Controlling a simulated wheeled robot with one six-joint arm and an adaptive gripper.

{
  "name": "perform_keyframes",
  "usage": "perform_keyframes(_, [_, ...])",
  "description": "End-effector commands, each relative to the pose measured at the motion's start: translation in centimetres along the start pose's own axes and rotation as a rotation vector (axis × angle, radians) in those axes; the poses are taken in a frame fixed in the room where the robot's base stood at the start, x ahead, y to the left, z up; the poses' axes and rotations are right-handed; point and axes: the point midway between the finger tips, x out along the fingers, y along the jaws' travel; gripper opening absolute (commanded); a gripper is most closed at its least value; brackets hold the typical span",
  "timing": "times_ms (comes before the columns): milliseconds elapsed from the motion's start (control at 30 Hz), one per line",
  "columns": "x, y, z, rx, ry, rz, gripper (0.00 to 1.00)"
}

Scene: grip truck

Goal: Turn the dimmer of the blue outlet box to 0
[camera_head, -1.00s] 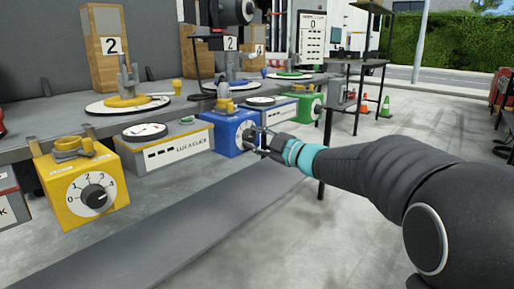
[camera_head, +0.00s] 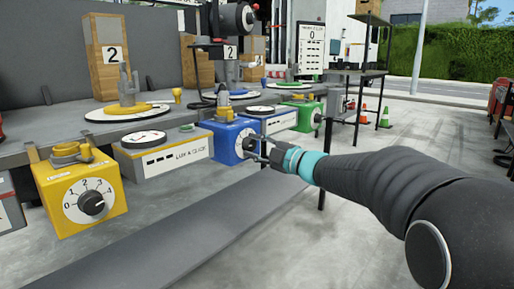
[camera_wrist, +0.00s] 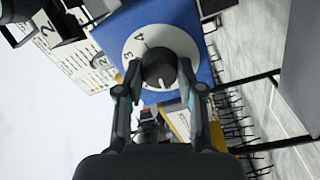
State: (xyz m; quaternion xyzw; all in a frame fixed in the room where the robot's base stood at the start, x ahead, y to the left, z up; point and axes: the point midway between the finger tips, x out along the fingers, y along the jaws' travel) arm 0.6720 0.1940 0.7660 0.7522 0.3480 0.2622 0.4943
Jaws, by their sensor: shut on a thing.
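The blue outlet box (camera_head: 222,140) hangs along the bench's front edge, with a dial on its front. In the wrist view its blue face (camera_wrist: 175,14) carries a white round dial with a dark dimmer knob (camera_wrist: 158,68). The numbers 4 and 3 show at the dial's upper left; other numbers are hidden. A white mark on the knob points toward the bottom of the wrist picture. My gripper (camera_head: 252,146) is at the box's front. Its two fingers lie on either side of the knob, shut on it.
A yellow box (camera_head: 80,190) with a similar dial stands to the left, and a green box (camera_head: 302,115) to the right. Grey meter boxes (camera_head: 165,155) sit between. Several round plates lie on the bench above. Open floor lies in front.

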Motion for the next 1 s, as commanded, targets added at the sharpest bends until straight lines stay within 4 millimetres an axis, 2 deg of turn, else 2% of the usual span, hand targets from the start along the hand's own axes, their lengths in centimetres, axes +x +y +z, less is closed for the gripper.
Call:
perform_keyframes(33, [0.2,-0.1,-0.3,-0.001,0.009,-0.003,0.03])
perform_keyframes(67, [0.2,-0.1,-0.3,-0.001,0.009,-0.003,0.42])
perform_keyframes(133, [0.1,-0.1,-0.3,-0.001,0.007,-0.003,0.6])
perform_keyframes(167, [0.1,-0.1,-0.2,-0.001,0.006,-0.002,0.63])
perform_keyframes(567, [-0.9,0.2,0.3,0.0,-0.005,0.002,0.63])
perform_keyframes(667, [-2.2,0.2,0.3,-0.001,-0.007,0.003,0.63])
perform_keyframes(1000, [-8.8,0.1,0.2,0.0,-0.006,0.002,0.63])
